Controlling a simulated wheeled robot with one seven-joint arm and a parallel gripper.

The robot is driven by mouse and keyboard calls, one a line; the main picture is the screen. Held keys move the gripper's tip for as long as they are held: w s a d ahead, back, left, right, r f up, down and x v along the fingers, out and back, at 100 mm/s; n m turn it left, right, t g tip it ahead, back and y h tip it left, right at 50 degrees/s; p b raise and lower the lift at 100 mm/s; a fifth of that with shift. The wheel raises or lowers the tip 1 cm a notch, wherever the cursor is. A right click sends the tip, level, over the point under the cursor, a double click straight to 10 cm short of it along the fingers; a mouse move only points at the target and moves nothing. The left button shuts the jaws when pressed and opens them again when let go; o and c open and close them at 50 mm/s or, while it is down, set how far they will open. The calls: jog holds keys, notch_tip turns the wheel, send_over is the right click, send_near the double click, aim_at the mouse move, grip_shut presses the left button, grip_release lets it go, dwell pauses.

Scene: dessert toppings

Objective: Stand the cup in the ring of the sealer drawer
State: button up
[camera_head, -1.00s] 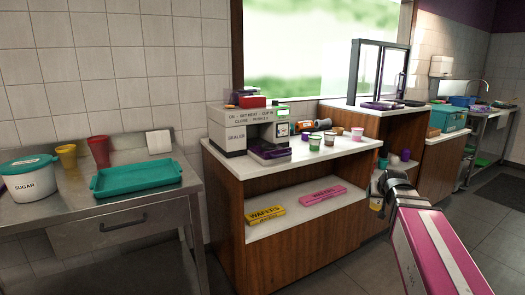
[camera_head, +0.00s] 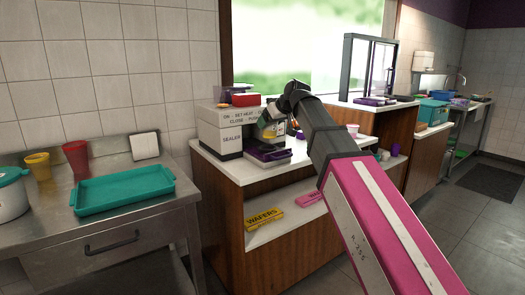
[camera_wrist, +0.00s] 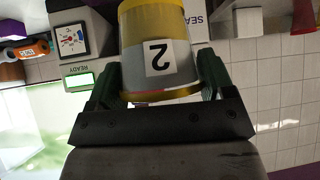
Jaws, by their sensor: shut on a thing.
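My gripper (camera_wrist: 158,92) is shut on a cup (camera_wrist: 185,52) marked "2", with a grey wall and yellow bands. The wrist view is upside down; the cup's wide rim lies towards the picture's bottom, so it looks upright. In the head view my gripper (camera_head: 268,130) is in front of the white sealer (camera_head: 220,132), above its purple drawer (camera_head: 270,154). The cup looks to be over or near the drawer, held up from it; the exact gap cannot be told. The drawer's ring cannot be made out.
The sealer's green READY light (camera_wrist: 78,80) and dial (camera_wrist: 71,40) show beside the cup. A pink-banded cup (camera_head: 352,130) stands on the counter behind my arm. A teal tray (camera_head: 135,192) lies on the steel table at left.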

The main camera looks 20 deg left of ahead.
jog(key=shift+s+a+r+n, duration=0.15)
jog(key=shift+a+r, duration=0.25)
jog(key=shift+a, duration=0.15)
jog(key=shift+s+a+r+n, duration=0.1)
jog(key=shift+a+r+n, duration=0.05)
jog(key=shift+a+r, duration=0.3)
jog(key=shift+w+a+f, duration=0.25)
jog(key=shift+w+f, duration=1.6)
jog(key=shift+w, duration=0.05)
jog(key=shift+w+a+f, duration=0.3)
jog(key=shift+w+f, duration=1.55)
jog(key=shift+w+a+f, duration=0.25)
jog(key=shift+w+f, duration=1.6)
jog(key=shift+w, duration=0.05)
jog(key=o, duration=1.1)
jog(key=shift+f, duration=0.1)
jog(key=shift+c, duration=0.2)
jog(key=v, duration=1.2)
jog(key=shift+w+d, duration=0.15)
jog(key=shift+w, duration=0.1)
